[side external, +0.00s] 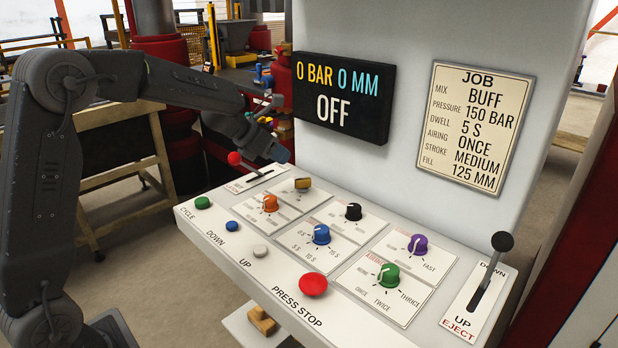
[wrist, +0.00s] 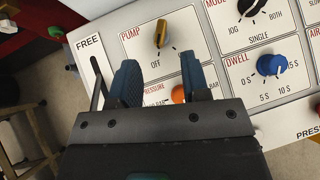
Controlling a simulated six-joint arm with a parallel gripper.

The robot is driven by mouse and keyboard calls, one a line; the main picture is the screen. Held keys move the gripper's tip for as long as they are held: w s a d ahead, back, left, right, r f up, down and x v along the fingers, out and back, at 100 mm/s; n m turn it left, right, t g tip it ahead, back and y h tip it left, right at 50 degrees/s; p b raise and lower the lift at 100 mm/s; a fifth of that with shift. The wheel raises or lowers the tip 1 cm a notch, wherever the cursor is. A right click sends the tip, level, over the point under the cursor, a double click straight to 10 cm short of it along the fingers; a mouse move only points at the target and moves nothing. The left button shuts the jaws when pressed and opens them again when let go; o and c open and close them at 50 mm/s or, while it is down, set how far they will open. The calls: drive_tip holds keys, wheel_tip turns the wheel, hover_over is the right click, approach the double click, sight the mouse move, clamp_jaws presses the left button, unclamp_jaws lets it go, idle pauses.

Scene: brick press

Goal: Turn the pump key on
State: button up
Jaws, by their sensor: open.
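The pump key (side external: 302,184) is a small gold-brown key at the back left of the white sloped panel. In the wrist view the key (wrist: 162,34) stands upright in the PUMP square, with OFF printed below it. The dark display (side external: 343,97) reads 0 BAR, 0 MM, OFF. My gripper (side external: 280,152) is above the back left of the panel, apart from the key. In the wrist view my gripper (wrist: 160,82) shows two blue-grey fingers spread apart with nothing between them. The key lies beyond the fingertips, in line with the gap.
A red-knobbed lever (side external: 234,158) stands left of the key. The orange knob (side external: 270,203) and black knob (side external: 353,211) are nearby, with blue, purple and green knobs further right. Push buttons, including red PRESS STOP (side external: 313,285), line the front. The press wall rises behind.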

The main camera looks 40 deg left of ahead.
sight(309, 177)
drive_tip(key=shift+m, duration=0.4)
drive_tip(key=x, duration=1.3)
drive_tip(key=shift+a+f, duration=0.1)
drive_tip(key=shift+f, duration=0.35)
drive_tip(key=shift+c, duration=0.3)
clamp_jaws()
